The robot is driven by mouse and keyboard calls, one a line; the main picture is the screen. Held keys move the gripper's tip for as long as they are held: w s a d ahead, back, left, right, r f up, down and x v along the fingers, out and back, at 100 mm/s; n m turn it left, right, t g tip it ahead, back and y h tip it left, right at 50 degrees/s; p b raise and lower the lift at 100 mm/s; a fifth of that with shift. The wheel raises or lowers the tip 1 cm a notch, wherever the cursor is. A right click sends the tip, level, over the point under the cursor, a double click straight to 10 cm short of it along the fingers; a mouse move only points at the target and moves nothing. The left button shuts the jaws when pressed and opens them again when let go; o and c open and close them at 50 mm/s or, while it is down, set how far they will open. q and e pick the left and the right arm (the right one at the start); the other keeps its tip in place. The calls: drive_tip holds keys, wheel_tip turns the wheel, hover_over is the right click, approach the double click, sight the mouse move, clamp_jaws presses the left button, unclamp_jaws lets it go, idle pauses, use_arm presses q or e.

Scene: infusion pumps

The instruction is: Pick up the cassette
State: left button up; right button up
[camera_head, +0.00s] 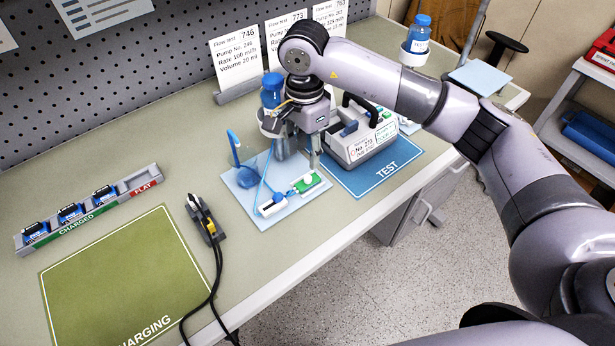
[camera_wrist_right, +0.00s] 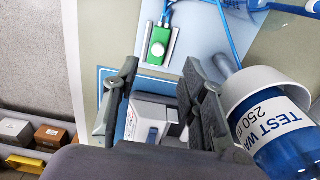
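A small green cassette (camera_head: 308,182) lies in a pale holder on the light blue mat (camera_head: 243,183), with a blue tube near it. In the right wrist view the green cassette (camera_wrist_right: 159,42) shows beyond the fingertips, with a tube at its far end. My right gripper (camera_head: 299,155) points down above the back part of the mat, behind the cassette. In the right wrist view its fingers (camera_wrist_right: 160,92) are spread apart with nothing between them, and the cassette lies clear of them. My left gripper is not in view.
A blue test water bottle (camera_head: 271,91) in a white cup stands close beside my right gripper; it also shows in the wrist view (camera_wrist_right: 268,120). A pump (camera_head: 358,135) stands on the TEST mat (camera_head: 392,172) to the right. A black-cabled connector (camera_head: 204,222) lies left.

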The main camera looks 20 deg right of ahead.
sight(307, 177)
wheel_tip(307, 177, down, 3)
drive_tip(key=shift+r, duration=0.1)
drive_tip(key=f+p, duration=0.2)
drive_tip(key=f, duration=0.2)
drive_tip(key=shift+d+p, duration=0.2)
drive_tip(key=shift+p, duration=0.15)
drive_tip(key=shift+f, duration=0.65)
drive_tip(key=shift+c, duration=0.5)
clamp_jaws()
